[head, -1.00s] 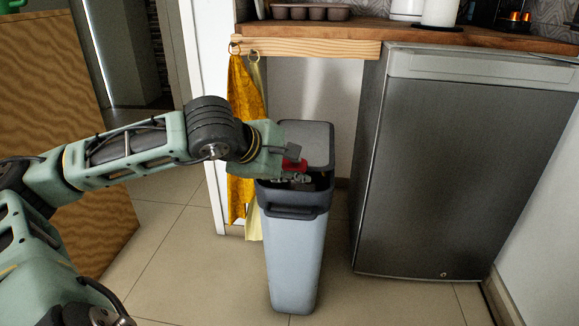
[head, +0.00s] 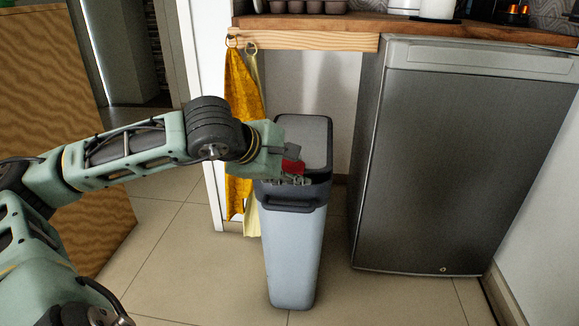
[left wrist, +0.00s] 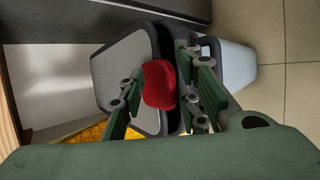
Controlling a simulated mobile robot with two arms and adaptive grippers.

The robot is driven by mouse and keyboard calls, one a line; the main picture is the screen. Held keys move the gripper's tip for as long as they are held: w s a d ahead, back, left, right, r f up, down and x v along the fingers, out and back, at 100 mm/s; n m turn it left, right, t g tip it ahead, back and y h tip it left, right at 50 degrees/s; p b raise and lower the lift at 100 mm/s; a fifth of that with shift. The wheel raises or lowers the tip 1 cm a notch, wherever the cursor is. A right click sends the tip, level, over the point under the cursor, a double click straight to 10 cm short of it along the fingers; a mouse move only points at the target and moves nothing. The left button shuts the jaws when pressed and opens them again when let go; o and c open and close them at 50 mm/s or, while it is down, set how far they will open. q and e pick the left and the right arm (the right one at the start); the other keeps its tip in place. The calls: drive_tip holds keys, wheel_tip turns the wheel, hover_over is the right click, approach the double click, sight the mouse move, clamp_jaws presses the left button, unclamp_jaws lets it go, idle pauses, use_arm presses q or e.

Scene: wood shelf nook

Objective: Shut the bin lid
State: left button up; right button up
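The bin (head: 293,250) is a tall light grey body with a dark rim and front handle, standing on the floor. Its grey lid (head: 308,135) with a dark edge lies low over the top; the lid also fills the middle of the left wrist view (left wrist: 112,70). A dark band shows between lid edge and rim there, so I cannot tell whether it is fully shut. My left gripper (head: 296,168) is over the bin's front left top, its fingers apart in the left wrist view (left wrist: 160,100). A red piece (left wrist: 158,85) shows between them; I cannot tell what it is. My right gripper is out of view.
A grey fridge (head: 460,160) stands right of the bin. A wooden counter (head: 310,38) is above and behind. Yellow cloths (head: 240,95) hang at the left behind my arm. The tiled floor (head: 390,300) in front is clear.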

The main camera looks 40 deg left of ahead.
use_arm(q)
drive_tip(key=shift+a+r, duration=0.15)
drive_tip(key=shift+a, duration=0.05)
drive_tip(key=shift+s+r, duration=0.25)
drive_tip(key=shift+s, duration=0.05)
drive_tip(key=v, duration=1.1)
drive_tip(key=shift+d, duration=0.15)
drive_tip(key=shift+s+f, duration=0.1)
idle(0.3)
